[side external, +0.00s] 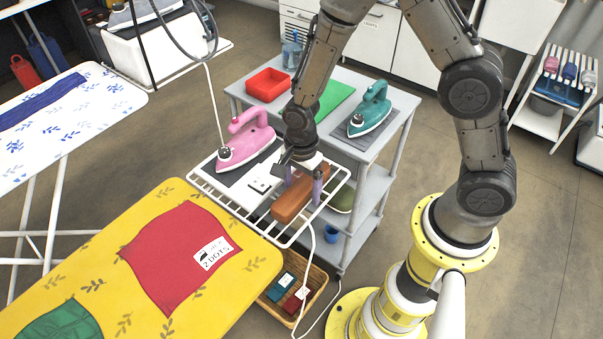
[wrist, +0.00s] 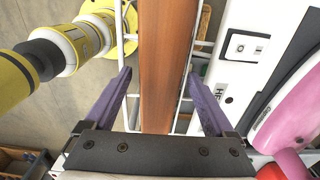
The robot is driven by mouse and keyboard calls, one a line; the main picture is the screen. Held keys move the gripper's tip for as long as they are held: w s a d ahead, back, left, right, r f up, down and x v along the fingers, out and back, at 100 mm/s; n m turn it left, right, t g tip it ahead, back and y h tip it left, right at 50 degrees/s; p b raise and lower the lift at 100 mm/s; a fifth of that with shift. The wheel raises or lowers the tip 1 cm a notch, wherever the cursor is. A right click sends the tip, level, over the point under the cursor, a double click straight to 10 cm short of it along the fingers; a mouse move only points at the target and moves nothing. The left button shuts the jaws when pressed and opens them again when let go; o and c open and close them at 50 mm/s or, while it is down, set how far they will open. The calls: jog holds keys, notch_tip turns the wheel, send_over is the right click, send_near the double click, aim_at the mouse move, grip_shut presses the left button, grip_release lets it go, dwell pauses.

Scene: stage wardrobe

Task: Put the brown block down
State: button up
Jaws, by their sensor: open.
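The brown block (side external: 292,203) is a long wooden piece lying on the white wire rack (side external: 230,207) at the end of the yellow ironing board. In the wrist view the brown block (wrist: 165,60) runs lengthwise up the middle. My gripper (side external: 305,187) is right over the block in the side view. In the wrist view its two purple fingers (wrist: 158,80) stand on either side of the block, with a gap showing on both sides, so it is open. The block's far end is cut off in the wrist view.
A pink iron (side external: 250,140) and a white switch plate (side external: 263,185) sit left of the block. A wicker basket (side external: 318,290) is below. The yellow board (side external: 150,205) carries red cloth.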

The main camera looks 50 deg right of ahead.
notch_tip(320, 180, up, 11)
notch_tip(320, 180, up, 8)
jog(key=f+n+t, duration=0.1)
jog(key=n+t, duration=0.1)
jog(key=n, duration=0.2)
send_over(301, 187)
jog(key=s+d, duration=0.3)
jog(key=s+d+r+n+t, duration=0.3)
jog(key=s+r+n, duration=0.5)
jog(key=s+n, duration=0.5)
jog(key=shift+s+d+r+n+t, duration=0.2)
jog(key=shift+d+r+n+t, duration=0.1)
jog(key=shift+d+n, duration=0.2)
